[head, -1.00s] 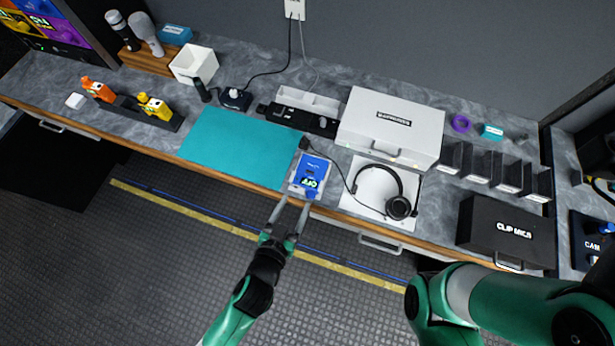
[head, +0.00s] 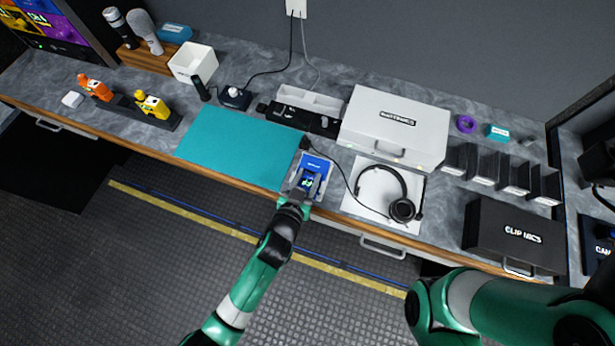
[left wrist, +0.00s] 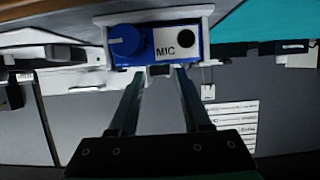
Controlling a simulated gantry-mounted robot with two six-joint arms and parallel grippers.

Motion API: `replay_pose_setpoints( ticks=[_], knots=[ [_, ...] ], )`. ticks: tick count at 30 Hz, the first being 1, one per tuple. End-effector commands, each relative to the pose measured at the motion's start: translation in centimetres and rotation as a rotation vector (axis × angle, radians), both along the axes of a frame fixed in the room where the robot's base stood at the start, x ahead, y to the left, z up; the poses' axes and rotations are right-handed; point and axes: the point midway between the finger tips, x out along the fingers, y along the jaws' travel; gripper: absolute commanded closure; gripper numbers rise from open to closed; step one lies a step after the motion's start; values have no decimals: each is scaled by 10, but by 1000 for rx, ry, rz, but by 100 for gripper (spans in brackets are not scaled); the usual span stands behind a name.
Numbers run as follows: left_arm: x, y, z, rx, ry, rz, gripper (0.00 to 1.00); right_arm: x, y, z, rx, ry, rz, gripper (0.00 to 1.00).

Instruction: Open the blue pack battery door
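The blue pack (head: 315,163) sits in a white holder at the table's front edge, left of the headset. In the left wrist view, the pack's end (left wrist: 150,48) shows a blue knob, a white MIC label and a dark round socket. My left gripper (head: 308,186) is at the pack's near side, its two fingers apart and partly covering the pack's lit display. In the left wrist view the left gripper (left wrist: 161,74) is open with nothing clearly between its fingers; I cannot tell whether it touches the pack. The battery door cannot be made out. My right gripper is out of view.
A teal mat (head: 238,145) lies left of the pack. A black headset (head: 402,207) on a white sheet, with a cable, lies close right. A white case (head: 395,130) stands behind. A black clip mics case (head: 512,232) is farther right.

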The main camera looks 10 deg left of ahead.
Motion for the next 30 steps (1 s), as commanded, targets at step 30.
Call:
replay_pose_setpoints(
  ticks=[30],
  knots=[
    [8,-1,29,33,234,0,100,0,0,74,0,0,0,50]
  ],
)
